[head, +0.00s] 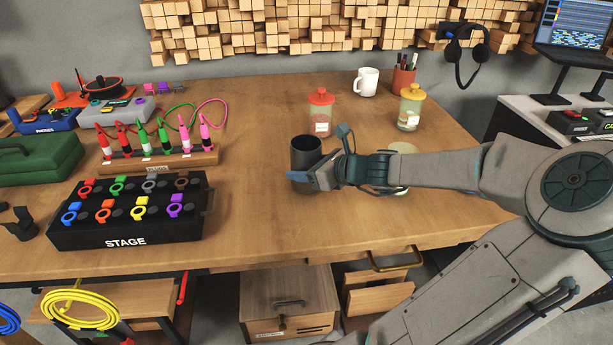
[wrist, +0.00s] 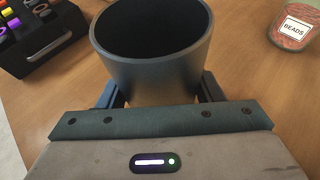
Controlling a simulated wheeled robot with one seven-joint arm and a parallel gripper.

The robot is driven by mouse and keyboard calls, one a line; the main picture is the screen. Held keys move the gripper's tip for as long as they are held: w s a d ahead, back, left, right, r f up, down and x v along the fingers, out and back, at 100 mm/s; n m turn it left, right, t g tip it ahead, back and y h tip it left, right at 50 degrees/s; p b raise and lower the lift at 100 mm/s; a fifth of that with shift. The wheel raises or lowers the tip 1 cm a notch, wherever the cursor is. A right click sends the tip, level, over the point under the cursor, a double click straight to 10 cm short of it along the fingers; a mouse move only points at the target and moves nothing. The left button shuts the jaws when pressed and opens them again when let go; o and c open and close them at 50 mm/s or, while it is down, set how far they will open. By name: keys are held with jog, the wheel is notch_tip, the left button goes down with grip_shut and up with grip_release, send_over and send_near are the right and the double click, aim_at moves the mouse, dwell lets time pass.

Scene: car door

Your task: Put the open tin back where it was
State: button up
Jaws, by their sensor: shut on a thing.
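The open tin (head: 306,150) is a dark grey, straight-sided can with no lid, upright near the middle of the wooden table. It also shows in the wrist view (wrist: 155,75), its dark inside facing up; I see no contents. My gripper (head: 303,178) is shut on the tin from the near side, with one finger on each side of it in the wrist view (wrist: 160,93). The tin's lower part is hidden by my gripper, so I cannot tell whether it touches the table.
A red-lidded beads jar (head: 320,112) stands behind the tin. A yellow-lidded jar (head: 410,107), white mug (head: 366,82) and pen cup (head: 403,78) stand back right. A pale round thing (head: 403,148) is partly behind my arm. The black STAGE box (head: 125,239) and plug rack (head: 160,160) are left.

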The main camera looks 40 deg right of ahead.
jog(key=shift+f, duration=0.35)
jog(key=shift+f, duration=0.15)
jog(key=o, duration=1.2)
jog(key=shift+s+d+r, duration=0.1)
jog(key=shift+r, duration=0.15)
jog(key=shift+p+v, duration=3.1)
jog(key=shift+v, duration=2.75)
